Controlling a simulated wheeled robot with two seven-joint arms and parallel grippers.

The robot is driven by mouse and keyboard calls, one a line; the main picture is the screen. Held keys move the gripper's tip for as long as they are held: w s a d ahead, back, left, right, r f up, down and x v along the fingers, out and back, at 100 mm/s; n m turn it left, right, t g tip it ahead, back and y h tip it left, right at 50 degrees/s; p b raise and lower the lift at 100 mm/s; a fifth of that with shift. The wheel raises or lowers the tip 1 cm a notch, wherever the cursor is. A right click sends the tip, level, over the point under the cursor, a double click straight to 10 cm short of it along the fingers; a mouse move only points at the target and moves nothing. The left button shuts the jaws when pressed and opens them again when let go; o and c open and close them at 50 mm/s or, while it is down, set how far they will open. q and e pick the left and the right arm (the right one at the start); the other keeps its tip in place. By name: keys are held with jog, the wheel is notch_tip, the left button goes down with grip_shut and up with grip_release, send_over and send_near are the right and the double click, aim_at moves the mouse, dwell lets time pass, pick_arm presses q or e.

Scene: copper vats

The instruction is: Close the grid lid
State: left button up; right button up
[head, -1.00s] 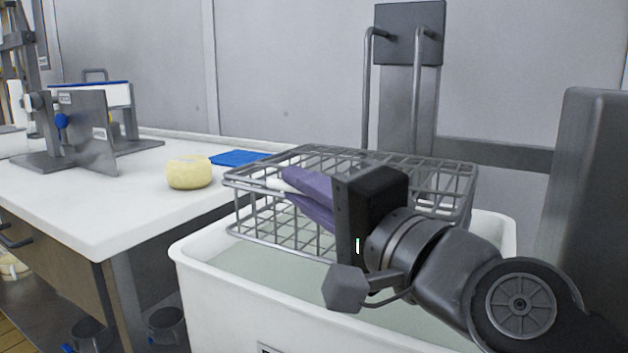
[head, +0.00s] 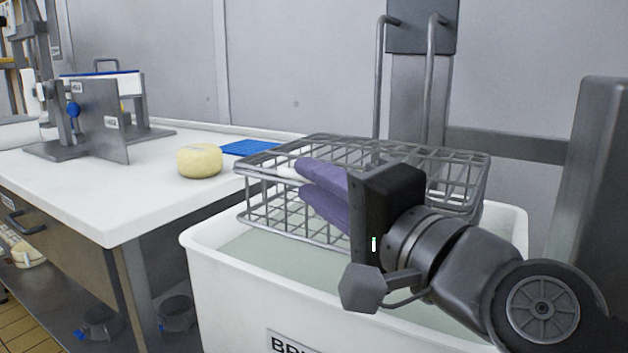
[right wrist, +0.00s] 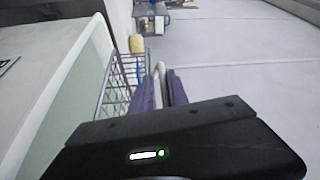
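The wire grid basket (head: 262,214) hangs over a white tub, its grid lid (head: 400,154) lying roughly flat across the top. Part of the basket also shows in the right wrist view (right wrist: 117,88). My right gripper (head: 308,180) is at the basket's front side, its purple fingers pointing left and overlapping the wire in the picture. In the right wrist view the two fingers (right wrist: 160,85) are apart, with a pale strip between them. I cannot tell whether they touch the lid. The gripper body hides the front right of the basket. My left gripper is not in view.
The white tub (head: 225,290) holds pale liquid. A white-topped table (head: 110,200) stands left, with a yellow cheese (head: 199,161), a blue sheet (head: 249,147) and a metal press (head: 100,115). A steel post with two bent rods (head: 418,95) rises behind the basket.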

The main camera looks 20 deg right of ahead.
jog(key=p+v, duration=0.1)
jog(key=v, duration=0.6)
jog(key=shift+p, duration=0.3)
jog(key=shift+s+f, duration=0.1)
